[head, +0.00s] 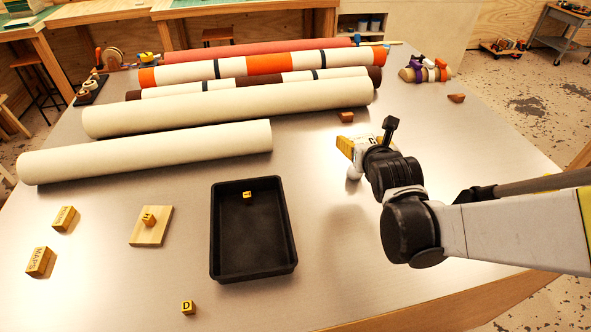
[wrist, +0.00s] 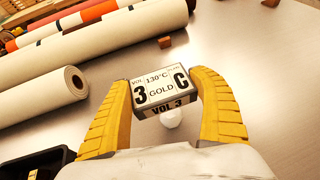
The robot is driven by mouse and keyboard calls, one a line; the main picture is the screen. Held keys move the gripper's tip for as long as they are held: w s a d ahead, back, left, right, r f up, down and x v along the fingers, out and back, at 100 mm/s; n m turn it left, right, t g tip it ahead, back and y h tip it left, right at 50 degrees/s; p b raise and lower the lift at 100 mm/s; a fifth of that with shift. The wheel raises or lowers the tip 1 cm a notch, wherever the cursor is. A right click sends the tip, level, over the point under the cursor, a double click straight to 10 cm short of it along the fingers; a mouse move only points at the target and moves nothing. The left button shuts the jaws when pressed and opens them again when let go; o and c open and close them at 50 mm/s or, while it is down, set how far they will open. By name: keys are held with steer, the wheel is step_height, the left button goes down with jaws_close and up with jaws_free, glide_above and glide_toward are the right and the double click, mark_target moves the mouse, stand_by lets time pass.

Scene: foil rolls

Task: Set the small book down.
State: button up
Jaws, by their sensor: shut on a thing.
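My gripper (head: 352,150) is over the right part of the metal table. Its yellow fingers also show in the wrist view (wrist: 162,92), closed on the two sides of a small book (wrist: 160,84). The book is a small block with a white label reading "VOL", "3", "130°C", "GOLD" and "C", and "VOL 3" on its near edge. It appears held above the table. In the head view my gripper and wrist mostly hide it. A small white rounded thing (wrist: 170,118) shows just below the book; I cannot tell whether they touch.
A black tray (head: 288,240) holds a yellow lettered cube. Left of it are a wooden board (head: 140,236) with a cube and two lettered blocks (head: 40,262). A "D" cube (head: 188,307) lies in front. Long rolls (head: 230,108) fill the back. Table around my gripper is largely clear.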

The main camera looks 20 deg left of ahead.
steer(key=s+a+f+b, duration=0.1)
steer(key=a+f, duration=0.1)
steer(key=a, duration=0.1)
steer(key=s+a+f+b, duration=0.2)
steer(key=a, duration=0.1)
steer(key=s+a+f+b, duration=0.1)
steer(key=s+a+f, duration=0.1)
steer(key=a+f, duration=0.1)
steer(key=shift+s+a, duration=0.25)
steer(key=shift+a, duration=0.2)
steer(key=shift+f+b, duration=1.3)
steer(key=shift+f, duration=0.6)
steer(key=shift+f, duration=0.25)
steer(key=o, duration=1.2)
steer(key=shift+r, duration=0.1)
steer(key=shift+r, duration=0.1)
